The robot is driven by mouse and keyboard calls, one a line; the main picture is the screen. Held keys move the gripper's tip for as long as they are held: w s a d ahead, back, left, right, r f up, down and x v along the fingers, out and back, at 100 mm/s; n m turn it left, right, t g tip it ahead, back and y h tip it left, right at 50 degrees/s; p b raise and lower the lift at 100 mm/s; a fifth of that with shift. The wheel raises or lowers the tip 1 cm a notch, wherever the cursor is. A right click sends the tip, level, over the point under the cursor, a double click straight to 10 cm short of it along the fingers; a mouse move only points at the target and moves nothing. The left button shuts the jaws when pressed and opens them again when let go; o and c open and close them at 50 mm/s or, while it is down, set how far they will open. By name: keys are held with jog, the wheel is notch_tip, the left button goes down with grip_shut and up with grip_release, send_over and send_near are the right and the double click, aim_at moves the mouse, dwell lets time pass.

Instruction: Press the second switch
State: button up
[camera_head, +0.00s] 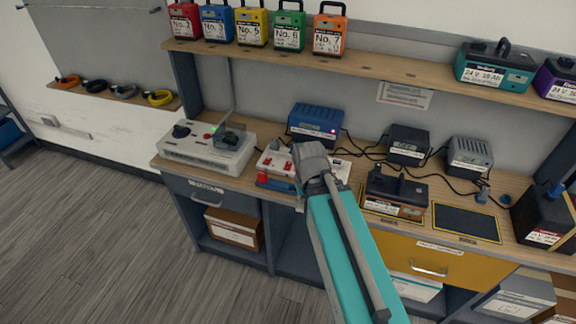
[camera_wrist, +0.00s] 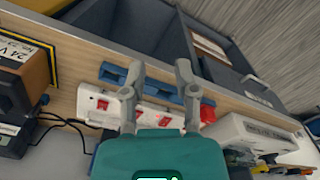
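A white power strip with red switches (camera_wrist: 87,101) lies near the bench's front edge in the wrist view. Its red switches sit in a row; one (camera_wrist: 102,105) shows left of my gripper, and others are partly behind the fingers. In the head view the strip (camera_head: 340,170) is largely covered by my arm. My gripper (camera_wrist: 160,72) is open and empty, its two fingers apart over the strip and the bench edge. I cannot tell whether a finger touches a switch. Any numbering of the switches is too small to read.
A blue bar (camera_wrist: 115,75) lies along the bench edge beside the strip. A pale device with a clear cover (camera_head: 207,146) stands left. A blue power unit (camera_head: 316,122) with cables stands behind.

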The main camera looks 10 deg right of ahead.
jog(key=shift+w, duration=0.2)
jog(key=c, duration=0.4)
jog(key=shift+w+r, duration=0.15)
jog(key=shift+w, duration=0.2)
grip_shut()
jog(key=w+d+r+n+t+y+p, duration=0.1)
jog(key=w+r+n+p, duration=0.1)
jog(key=w+n, duration=0.4)
jog(key=w+d+r+n+t+y+p, duration=0.1)
jog(key=w+r+n+p, duration=0.2)
jog(key=w, duration=1.4)
jog(key=n, duration=0.3)
jog(key=shift+w+d+r+y, duration=0.25)
jog(key=shift+d+r+y, duration=0.05)
jog(key=shift+d+r, duration=0.1)
jog(key=shift+f, duration=0.1)
